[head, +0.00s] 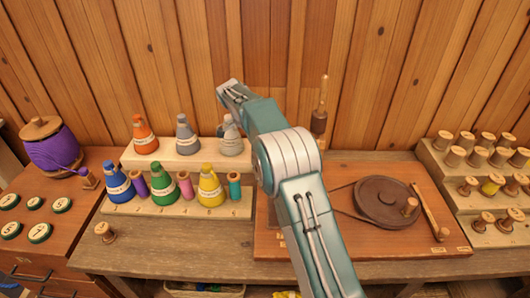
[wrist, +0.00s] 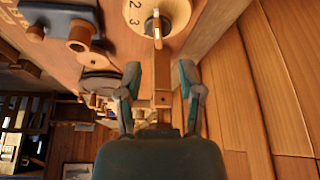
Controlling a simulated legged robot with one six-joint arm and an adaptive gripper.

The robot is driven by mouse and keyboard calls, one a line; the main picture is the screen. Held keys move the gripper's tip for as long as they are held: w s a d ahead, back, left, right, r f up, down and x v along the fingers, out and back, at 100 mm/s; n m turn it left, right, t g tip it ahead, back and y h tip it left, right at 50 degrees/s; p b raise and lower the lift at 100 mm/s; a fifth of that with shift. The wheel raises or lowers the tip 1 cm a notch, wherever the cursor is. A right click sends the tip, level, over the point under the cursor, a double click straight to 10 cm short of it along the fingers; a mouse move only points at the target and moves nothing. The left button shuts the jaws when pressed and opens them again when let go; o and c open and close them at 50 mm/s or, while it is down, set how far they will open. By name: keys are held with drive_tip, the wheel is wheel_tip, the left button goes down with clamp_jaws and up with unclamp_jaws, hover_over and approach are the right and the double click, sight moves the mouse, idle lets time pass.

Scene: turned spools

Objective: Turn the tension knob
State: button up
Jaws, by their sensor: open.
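In the wrist view, a pale round dial (wrist: 170,14) with the numbers 2 and 3 is at the top edge, partly cut off. A narrow upright wooden piece (wrist: 157,28) stands out from its face; I take this to be the tension knob's grip. My gripper (wrist: 160,76) is open, its two fingers apart below the dial. A wooden post (wrist: 161,97) shows between the fingers, and I cannot tell whether they touch it. In the head view my arm covers the middle of the bench; the dial and the fingers cannot be made out there.
A wooden board (head: 335,238) carries a dark belt wheel (head: 384,201) with a peg, right of my arm. A stepped rack (head: 172,205) of coloured cones stands to the left. Spools fill a rack (head: 472,172) at far right. A plank wall (head: 380,70) closes the back.

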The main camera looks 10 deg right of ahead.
drive_tip(key=v, duration=0.4)
drive_tip(key=s+d+r+n+t+y, duration=0.1)
drive_tip(key=s+d+r+n, duration=0.1)
drive_tip(key=s+r+n, duration=0.5)
drive_tip(key=s+d+r+n+t+y, duration=0.1)
drive_tip(key=s+d+r+n+y, duration=0.15)
drive_tip(key=s+r, duration=0.8)
drive_tip(key=s+f+n+t, duration=0.1)
drive_tip(key=s+f+n, duration=0.3)
drive_tip(key=s, duration=0.8)
drive_tip(key=s+d+f+n+t+y, duration=0.1)
drive_tip(key=s+f+n, duration=0.3)
drive_tip(key=s, duration=0.9)
drive_tip(key=shift+d+t, duration=0.3)
drive_tip(key=shift+t, duration=0.4)
